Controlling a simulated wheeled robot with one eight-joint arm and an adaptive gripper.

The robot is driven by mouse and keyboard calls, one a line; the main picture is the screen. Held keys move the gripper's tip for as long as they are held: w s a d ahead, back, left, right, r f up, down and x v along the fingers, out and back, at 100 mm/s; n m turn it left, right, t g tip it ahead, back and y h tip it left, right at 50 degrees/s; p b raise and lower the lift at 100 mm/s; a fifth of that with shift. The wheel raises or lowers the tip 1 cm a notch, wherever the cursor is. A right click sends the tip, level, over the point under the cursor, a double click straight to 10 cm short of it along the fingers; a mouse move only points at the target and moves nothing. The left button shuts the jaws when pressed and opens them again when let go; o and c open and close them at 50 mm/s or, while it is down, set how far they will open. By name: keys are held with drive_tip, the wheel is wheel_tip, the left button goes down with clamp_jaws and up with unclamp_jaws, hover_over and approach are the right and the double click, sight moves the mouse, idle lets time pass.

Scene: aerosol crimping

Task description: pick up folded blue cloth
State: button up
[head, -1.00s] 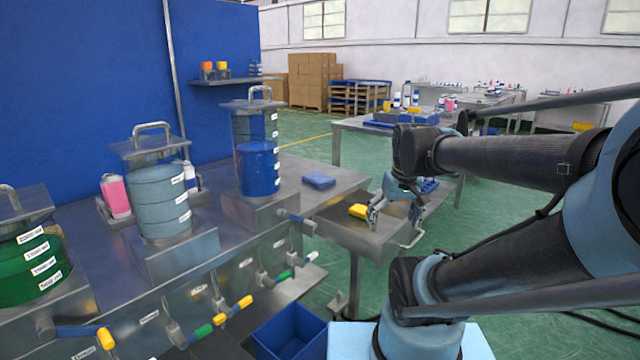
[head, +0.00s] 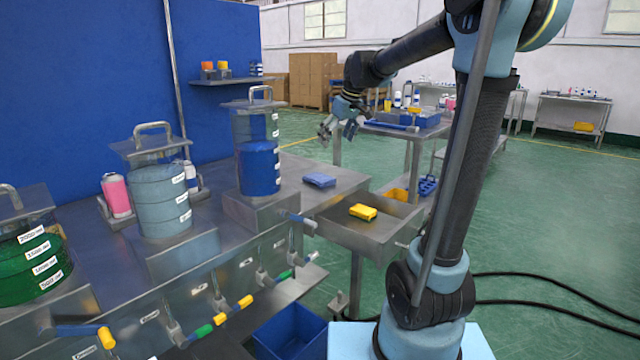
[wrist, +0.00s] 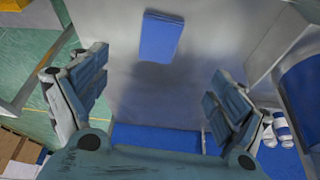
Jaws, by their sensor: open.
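The folded blue cloth (head: 319,180) lies flat on the metal bench top near its right end, just left of an open drawer. It also shows in the wrist view (wrist: 160,37) at the top centre, ahead of and between my fingers. My gripper (head: 338,130) is open and empty, raised above and beyond the cloth in the head view. In the wrist view my gripper (wrist: 150,95) has its two fingers spread wide, with bare metal between them. It does not touch the cloth.
A blue drum (head: 258,168) stands left of the cloth. The open drawer (head: 380,232) holds a yellow sponge-like block (head: 363,212). A blue bin (head: 290,332) sits below the bench. The bench around the cloth is clear.

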approach(320, 178)
drive_tip(key=x, duration=0.9)
drive_tip(key=shift+w, duration=0.2)
drive_tip(key=shift+r, duration=0.1)
drive_tip(key=c, duration=1.1)
